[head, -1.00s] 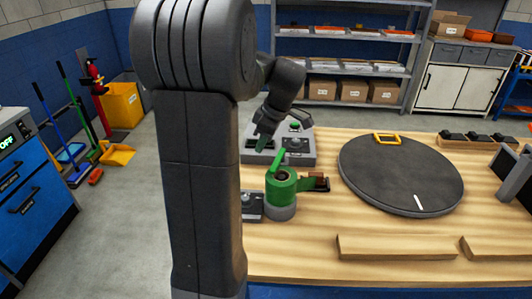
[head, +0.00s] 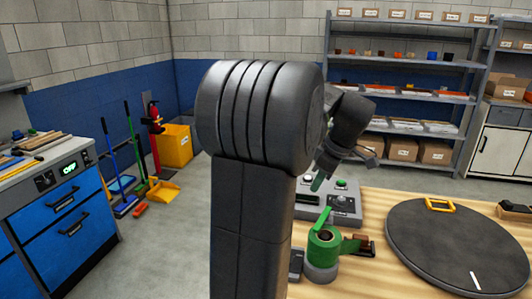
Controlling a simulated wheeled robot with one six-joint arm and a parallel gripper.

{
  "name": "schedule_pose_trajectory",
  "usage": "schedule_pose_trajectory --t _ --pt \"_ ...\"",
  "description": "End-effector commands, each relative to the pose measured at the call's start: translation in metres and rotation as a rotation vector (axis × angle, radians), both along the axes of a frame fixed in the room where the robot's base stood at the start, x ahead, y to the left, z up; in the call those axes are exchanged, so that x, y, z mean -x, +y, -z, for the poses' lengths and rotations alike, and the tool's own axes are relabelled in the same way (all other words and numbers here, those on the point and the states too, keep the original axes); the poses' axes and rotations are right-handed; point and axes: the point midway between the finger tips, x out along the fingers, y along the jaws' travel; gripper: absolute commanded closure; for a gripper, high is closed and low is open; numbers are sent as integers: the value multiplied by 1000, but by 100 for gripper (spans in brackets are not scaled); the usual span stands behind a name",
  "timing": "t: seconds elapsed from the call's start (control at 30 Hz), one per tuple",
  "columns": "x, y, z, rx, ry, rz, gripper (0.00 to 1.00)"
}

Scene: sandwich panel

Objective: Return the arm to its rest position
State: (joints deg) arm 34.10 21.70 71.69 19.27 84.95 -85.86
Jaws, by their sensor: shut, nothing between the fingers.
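My arm's thick dark upper link and round joint fill the middle of the head view. The forearm behind the upper link is partly hidden.
A black round turntable (head: 440,245) with a yellow handle lies on the bench (head: 385,280) at right. Shelves (head: 405,90) with boxes stand behind. A blue cabinet (head: 65,215) is at left, with brooms and a yellow bin (head: 174,146) beyond.

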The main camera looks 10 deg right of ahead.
Motion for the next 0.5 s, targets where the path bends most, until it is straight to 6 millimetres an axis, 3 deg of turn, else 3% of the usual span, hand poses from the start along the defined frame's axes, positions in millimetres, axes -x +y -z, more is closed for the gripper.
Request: schedule_pose_trajectory --t 0.17,0.5 --pt "-3 3 11 -2 2 -2 100" --pt "-16 20 71 -3 5 -3 100"
